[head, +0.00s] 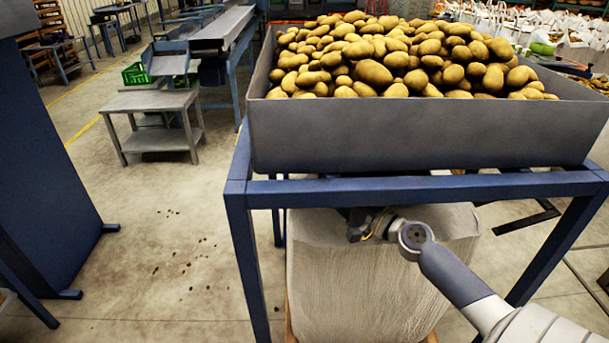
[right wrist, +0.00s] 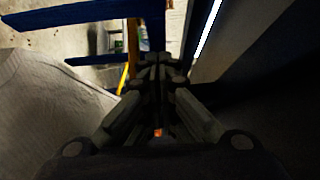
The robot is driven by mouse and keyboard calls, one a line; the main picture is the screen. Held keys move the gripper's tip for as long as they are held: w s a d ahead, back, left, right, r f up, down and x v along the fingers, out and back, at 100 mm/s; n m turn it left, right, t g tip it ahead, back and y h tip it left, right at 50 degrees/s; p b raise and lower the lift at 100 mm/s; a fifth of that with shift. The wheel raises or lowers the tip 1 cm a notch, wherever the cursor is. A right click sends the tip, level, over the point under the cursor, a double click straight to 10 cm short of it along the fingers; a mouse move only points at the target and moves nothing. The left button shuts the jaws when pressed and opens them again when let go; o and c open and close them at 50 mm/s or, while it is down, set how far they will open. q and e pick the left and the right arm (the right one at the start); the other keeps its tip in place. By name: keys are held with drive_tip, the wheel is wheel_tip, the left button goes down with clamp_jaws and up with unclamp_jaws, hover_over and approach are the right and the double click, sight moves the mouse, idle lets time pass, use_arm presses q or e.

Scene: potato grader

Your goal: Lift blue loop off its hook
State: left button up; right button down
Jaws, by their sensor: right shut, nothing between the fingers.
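No blue loop or hook can be made out in either view. My right gripper (head: 356,226) is under the front bar of the blue frame, above the big white bag (head: 335,285), partly hidden and in shadow. In the right wrist view its fingers (right wrist: 160,62) are closed together with nothing between them, and the bag (right wrist: 45,110) lies to their left. Blue frame bars (right wrist: 75,14) cross beyond the fingertips, and a thin yellow strip (right wrist: 123,78) shows just left of them. My left gripper is not in view.
A grey hopper (head: 410,135) full of potatoes (head: 390,60) sits on the blue frame (head: 420,188), close above my right arm. A blue panel (head: 45,150) stands at the left. Open floor (head: 150,220) lies between, with a small grey table (head: 155,103) behind.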

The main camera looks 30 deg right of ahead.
drive_tip(key=p+x, duration=0.1)
drive_tip(key=x, duration=0.5)
drive_tip(key=shift+w, duration=0.25)
drive_tip(key=shift+a+p, duration=0.1)
drive_tip(key=shift+p, duration=0.2)
drive_tip(key=shift+n+g, duration=0.5)
drive_tip(key=w+a+p, duration=0.1)
drive_tip(key=p, duration=0.1)
drive_tip(key=a+p, duration=0.2)
drive_tip(key=w+a+r+p, duration=0.1)
drive_tip(key=p, duration=0.2)
drive_tip(key=shift+w+a, duration=0.15)
drive_tip(key=shift+w, duration=0.2)
drive_tip(key=w+a+f+p, duration=0.1)
drive_tip(key=w+a, duration=0.2)
drive_tip(key=a, duration=0.3)
drive_tip(key=shift+w+f, duration=0.2)
drive_tip(key=shift+w, duration=0.1)
